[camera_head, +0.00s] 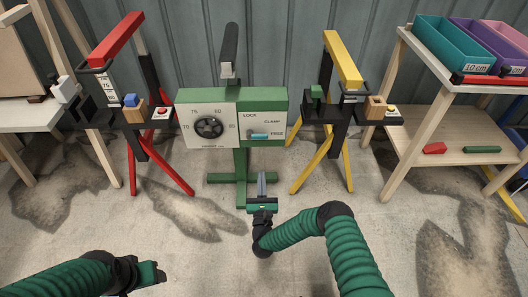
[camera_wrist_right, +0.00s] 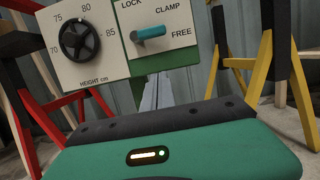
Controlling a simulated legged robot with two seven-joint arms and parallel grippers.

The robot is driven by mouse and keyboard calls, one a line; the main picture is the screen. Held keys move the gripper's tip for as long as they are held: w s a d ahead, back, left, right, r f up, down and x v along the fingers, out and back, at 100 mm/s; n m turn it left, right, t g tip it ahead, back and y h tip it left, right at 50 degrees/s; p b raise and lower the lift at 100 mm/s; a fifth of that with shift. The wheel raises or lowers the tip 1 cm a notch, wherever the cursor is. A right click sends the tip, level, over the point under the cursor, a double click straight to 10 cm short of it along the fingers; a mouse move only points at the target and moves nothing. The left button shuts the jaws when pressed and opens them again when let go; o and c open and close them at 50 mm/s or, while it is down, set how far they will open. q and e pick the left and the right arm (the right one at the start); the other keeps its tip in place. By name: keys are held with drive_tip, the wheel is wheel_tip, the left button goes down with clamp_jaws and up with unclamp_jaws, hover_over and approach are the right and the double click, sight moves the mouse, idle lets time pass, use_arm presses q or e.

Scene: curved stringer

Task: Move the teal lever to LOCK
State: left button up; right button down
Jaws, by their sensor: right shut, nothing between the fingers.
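The teal lever (camera_head: 259,136) is on the white label plate of the green stand, right of the dial. It also shows in the right wrist view (camera_wrist_right: 151,33). It lies nearly level, with its free end to the right, toward FREE. LOCK is printed at the plate's upper left and CLAMP to the right of that. My right gripper (camera_head: 262,183) is shut and empty, below and in front of the lever, apart from it. Its fingers rise in the right wrist view (camera_wrist_right: 150,96). My left gripper (camera_head: 158,274) is low at the left, far from the stand; its opening is unclear.
A black height dial (camera_head: 209,127) is left of the lever on the green stand (camera_head: 238,97). A red trestle (camera_head: 118,40) stands left and a yellow trestle (camera_head: 342,60) right, both with small trays. A wooden shelf (camera_head: 428,125) is far right. The floor in front is clear.

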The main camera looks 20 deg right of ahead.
sight(257, 135)
drive_tip(key=w+d+r+b, duration=0.3)
drive_tip(key=w+r+b, duration=0.3)
drive_tip(key=w, duration=0.3)
drive_tip(key=shift+w+r, duration=0.15)
drive_tip(key=shift+w, duration=0.05)
